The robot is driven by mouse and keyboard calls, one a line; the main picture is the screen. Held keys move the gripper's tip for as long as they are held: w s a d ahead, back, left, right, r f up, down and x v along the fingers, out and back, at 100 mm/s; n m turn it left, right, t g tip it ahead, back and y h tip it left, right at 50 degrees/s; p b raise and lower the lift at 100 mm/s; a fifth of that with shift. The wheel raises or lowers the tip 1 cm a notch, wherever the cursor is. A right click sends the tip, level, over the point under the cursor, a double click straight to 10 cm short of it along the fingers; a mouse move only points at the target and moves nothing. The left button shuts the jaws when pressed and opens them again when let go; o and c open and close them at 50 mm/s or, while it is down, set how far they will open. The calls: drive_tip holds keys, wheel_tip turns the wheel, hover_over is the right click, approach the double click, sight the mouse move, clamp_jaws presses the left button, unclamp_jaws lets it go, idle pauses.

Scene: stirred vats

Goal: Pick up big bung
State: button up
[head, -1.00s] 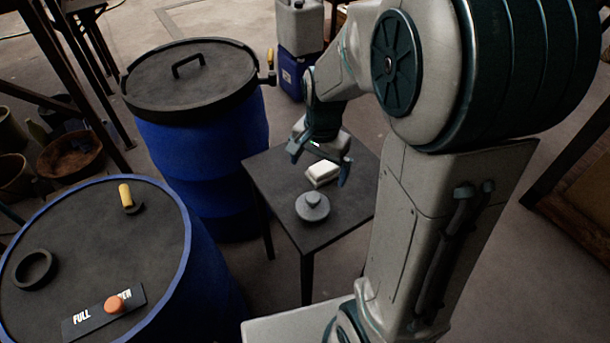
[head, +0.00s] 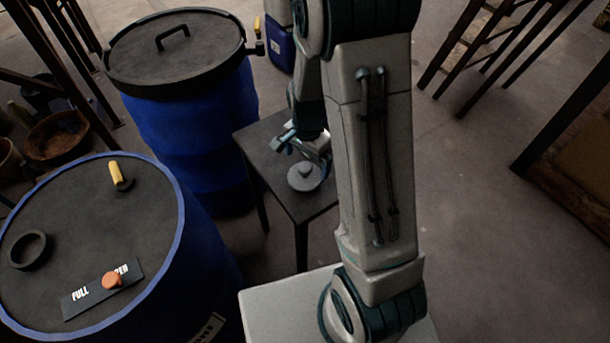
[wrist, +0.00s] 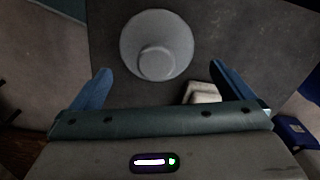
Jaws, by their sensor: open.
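The big bung (head: 304,177) is a grey round disc with a raised knob on top. It sits on a small dark table (head: 262,133) in the head view. In the wrist view the bung (wrist: 157,45) lies ahead of the fingers, roughly centred between them, with its knob towards my gripper. My gripper (wrist: 155,80) is open and empty, its two blue fingers spread wide. In the head view my gripper (head: 298,143) is just behind the bung and above the table. My arm hides the table's right part.
A white block (wrist: 202,92) lies on the table near the right finger. A closed blue vat (head: 190,130) stands left of the table. Another blue vat (head: 180,240), at front left, has a ring (head: 30,250) and an orange knob (head: 112,280) on top.

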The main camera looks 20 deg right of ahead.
sight(305, 166)
drive_tip(key=f, duration=0.4)
drive_tip(key=shift+s+a+f, duration=0.2)
drive_tip(key=shift+s+a, duration=0.1)
drive_tip(key=shift+s, duration=0.1)
drive_tip(key=c, duration=0.9)
drive_tip(key=shift+o, duration=0.2)
drive_tip(key=shift+r, duration=0.15)
